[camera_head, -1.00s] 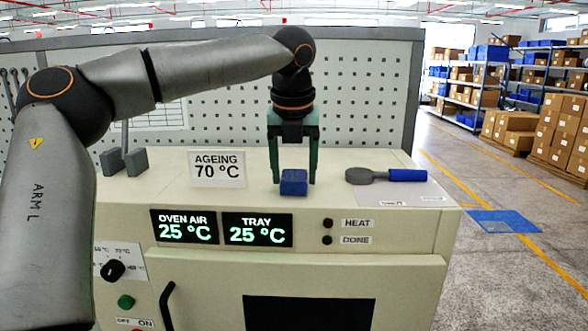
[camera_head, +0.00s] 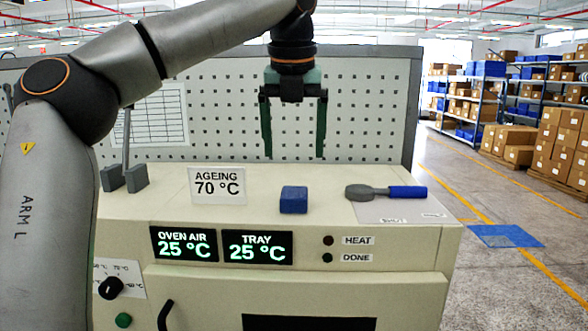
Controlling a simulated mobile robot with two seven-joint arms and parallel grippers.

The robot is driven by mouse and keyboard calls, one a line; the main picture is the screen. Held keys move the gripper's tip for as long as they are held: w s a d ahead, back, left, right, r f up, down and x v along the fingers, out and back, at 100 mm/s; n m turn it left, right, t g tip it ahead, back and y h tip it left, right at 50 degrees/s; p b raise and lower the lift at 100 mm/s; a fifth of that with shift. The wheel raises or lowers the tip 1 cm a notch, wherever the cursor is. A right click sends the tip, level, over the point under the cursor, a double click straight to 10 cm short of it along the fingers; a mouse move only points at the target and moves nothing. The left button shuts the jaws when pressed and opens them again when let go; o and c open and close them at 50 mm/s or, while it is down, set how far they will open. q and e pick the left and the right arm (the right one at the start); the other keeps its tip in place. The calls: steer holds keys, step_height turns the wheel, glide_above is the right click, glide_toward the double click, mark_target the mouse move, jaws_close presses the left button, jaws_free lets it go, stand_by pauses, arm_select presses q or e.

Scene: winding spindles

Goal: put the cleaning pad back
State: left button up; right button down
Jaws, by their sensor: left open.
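The cleaning pad looks to be the small blue block (camera_head: 294,200) on top of the cream oven cabinet, near its front edge. My left gripper (camera_head: 295,156) is open and empty. Its two green fingers point down, above and apart from the blue block, with the perforated board behind them. My right gripper is not in view.
A grey tool with a blue handle (camera_head: 386,192) lies on a pale sheet at the right of the cabinet top (camera_head: 330,180). An "AGEING 70 °C" sign (camera_head: 217,186) stands left of the block. A grey two-block stand (camera_head: 124,178) is further left. The perforated board (camera_head: 370,110) closes off the back.

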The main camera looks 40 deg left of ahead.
arm_select(q)
steer(key=shift+v, duration=1.4)
